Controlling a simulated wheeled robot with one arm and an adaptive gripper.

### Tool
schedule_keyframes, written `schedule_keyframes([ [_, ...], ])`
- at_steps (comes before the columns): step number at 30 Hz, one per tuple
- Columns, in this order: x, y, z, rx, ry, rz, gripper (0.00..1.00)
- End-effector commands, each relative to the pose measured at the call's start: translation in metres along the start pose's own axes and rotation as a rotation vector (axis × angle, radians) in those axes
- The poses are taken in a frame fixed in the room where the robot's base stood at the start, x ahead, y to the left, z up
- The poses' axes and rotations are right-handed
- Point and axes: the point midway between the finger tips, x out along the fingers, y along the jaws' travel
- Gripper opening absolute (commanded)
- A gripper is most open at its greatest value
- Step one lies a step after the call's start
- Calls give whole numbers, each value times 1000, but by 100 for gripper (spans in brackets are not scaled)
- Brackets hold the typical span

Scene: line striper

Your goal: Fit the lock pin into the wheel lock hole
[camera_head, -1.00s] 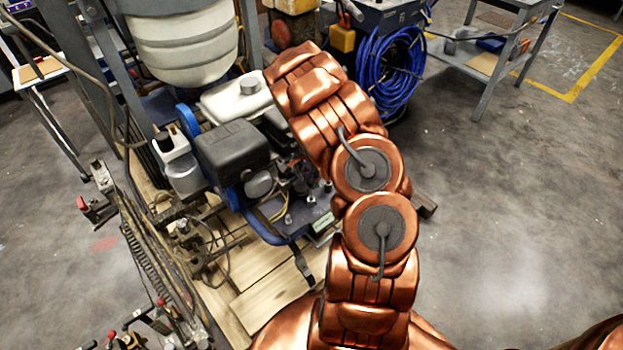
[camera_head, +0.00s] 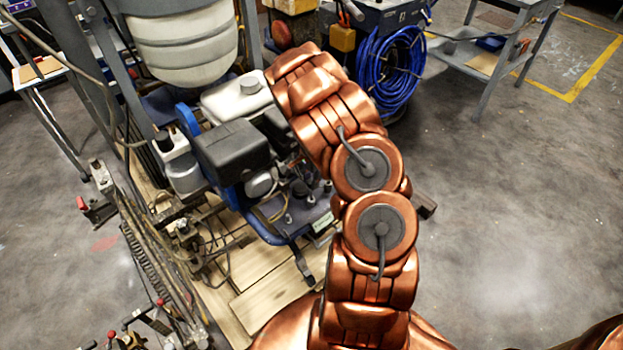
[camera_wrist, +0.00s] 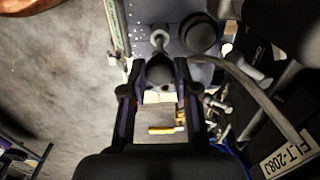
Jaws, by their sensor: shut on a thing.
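In the wrist view my gripper (camera_wrist: 158,78) has its two dark fingers closed on a dark, rounded knob, which I take to be the lock pin (camera_wrist: 160,71). The fingers and the knob's own body hide its far end. A pale, round metal part with a short stem (camera_wrist: 158,38) shows just above the knob; I cannot tell whether the two touch. I cannot make out the wheel lock hole in either view. In the head view my copper-coloured arm hides the gripper, which is over the far side of the line striper (camera_head: 230,150).
In the wrist view a dark cylinder (camera_wrist: 199,33) and a grey hose lie close to the right of the fingers. A yellow part (camera_wrist: 165,130) shows between them. A coiled blue hose (camera_head: 390,70) stands beyond my arm. The floor (camera_head: 510,220) at right is clear.

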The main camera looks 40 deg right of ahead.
Motion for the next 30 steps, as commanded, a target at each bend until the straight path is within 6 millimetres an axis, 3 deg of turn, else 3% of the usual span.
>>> schedule_keyframes([
  [30,12,0,0,1,0,-1,0],
])
